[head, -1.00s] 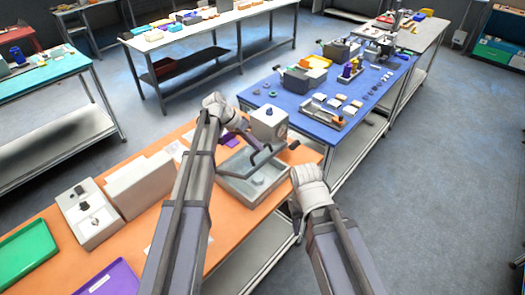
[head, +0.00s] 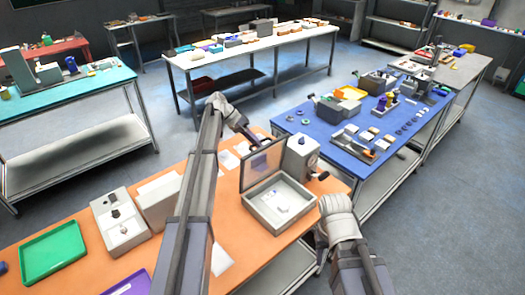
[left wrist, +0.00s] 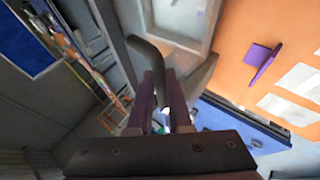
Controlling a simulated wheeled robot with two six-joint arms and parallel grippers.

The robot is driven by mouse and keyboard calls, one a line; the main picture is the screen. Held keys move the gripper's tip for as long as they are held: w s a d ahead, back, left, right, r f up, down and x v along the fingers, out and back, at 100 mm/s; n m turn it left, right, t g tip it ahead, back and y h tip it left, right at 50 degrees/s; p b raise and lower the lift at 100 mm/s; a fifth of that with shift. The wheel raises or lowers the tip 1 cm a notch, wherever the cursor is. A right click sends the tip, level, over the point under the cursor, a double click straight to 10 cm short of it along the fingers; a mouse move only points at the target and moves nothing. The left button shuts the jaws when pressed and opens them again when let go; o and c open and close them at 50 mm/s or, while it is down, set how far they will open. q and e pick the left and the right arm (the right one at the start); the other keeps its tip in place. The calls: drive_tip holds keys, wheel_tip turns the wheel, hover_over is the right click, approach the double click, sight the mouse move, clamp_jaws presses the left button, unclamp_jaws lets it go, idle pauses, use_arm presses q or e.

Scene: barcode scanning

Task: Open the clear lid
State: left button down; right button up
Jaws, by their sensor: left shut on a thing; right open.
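The clear lid (head: 263,163) stands raised, nearly upright, at the back-left side of a grey box (head: 290,221) on the orange table. The box is open, with small white items (head: 281,203) inside. My left gripper (head: 247,134) is at the lid's upper edge, shut on the lid's handle. The left wrist view shows its fingers (left wrist: 165,95) closed around a dark grey bar (left wrist: 148,52); the exact contact is partly hidden. My right gripper (head: 319,240) is open and empty at the table's right edge, right of the box, mostly hidden by its wrist.
A grey device (head: 300,157) with a dark knob stands right behind the box. A pale box unit (head: 122,222) and a green tray (head: 54,248) are at the left. A blue table (head: 345,155) with several items stands behind right.

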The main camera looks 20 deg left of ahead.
use_arm(q)
drive_tip(key=shift+w+a+f+h+b, duration=0.2)
drive_tip(key=shift+w+a+h+b, duration=0.15)
drive_tip(key=shift+a, duration=0.25)
